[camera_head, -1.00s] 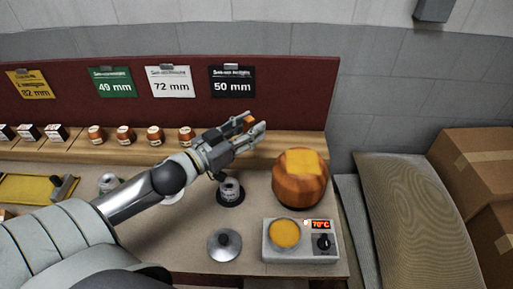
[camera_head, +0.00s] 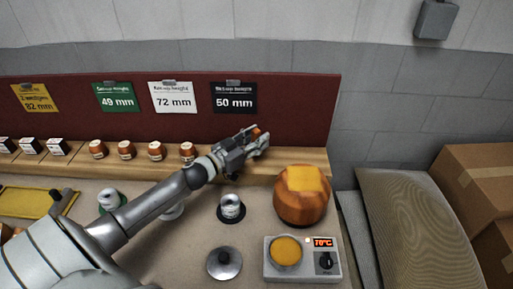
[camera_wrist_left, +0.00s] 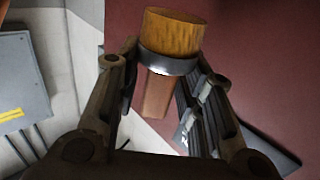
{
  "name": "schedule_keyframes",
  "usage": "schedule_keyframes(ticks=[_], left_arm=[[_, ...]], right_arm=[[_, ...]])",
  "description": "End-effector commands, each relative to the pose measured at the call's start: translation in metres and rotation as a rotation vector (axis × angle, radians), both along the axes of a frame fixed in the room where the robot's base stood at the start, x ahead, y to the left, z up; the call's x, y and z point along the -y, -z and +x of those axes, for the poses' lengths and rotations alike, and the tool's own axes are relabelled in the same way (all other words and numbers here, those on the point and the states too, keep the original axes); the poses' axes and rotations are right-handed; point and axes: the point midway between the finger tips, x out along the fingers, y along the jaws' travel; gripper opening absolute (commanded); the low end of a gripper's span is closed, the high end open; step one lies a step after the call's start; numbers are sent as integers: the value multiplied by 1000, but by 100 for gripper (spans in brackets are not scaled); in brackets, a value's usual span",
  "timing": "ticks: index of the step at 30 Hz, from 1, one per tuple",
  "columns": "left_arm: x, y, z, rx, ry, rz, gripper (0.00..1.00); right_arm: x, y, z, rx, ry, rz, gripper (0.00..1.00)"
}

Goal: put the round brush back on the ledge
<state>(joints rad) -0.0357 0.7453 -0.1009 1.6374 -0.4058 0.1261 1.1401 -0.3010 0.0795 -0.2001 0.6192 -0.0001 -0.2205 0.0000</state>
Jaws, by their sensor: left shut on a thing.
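My left gripper (camera_head: 260,140) is shut on the round brush (camera_head: 256,131), above the right part of the wooden ledge (camera_head: 295,161) at the back. I cannot tell the exact gap between brush and ledge. My right gripper is not in view.
Several small brown wooden pieces (camera_head: 155,151) stand on the ledge left of my gripper. A red board (camera_head: 290,110) with size cards rises behind. The ledge's right end looks clear.

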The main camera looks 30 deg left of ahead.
Motion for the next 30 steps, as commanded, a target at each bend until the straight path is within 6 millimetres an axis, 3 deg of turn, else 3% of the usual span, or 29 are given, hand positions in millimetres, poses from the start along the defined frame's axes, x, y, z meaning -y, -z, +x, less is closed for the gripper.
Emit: schedule_keyframes(ticks=[5,14,26,27,30], left_arm=[[-3,8,6,1,0,-1,12],[-4,41,9,0,0,-2,12],[-4,46,9,0,2,0,12],[-4,47,9,0,2,0,37],[-4,46,9,0,2,0,50]], right_arm=[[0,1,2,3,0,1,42],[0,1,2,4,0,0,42],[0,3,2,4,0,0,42],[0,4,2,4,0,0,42],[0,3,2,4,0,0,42]])
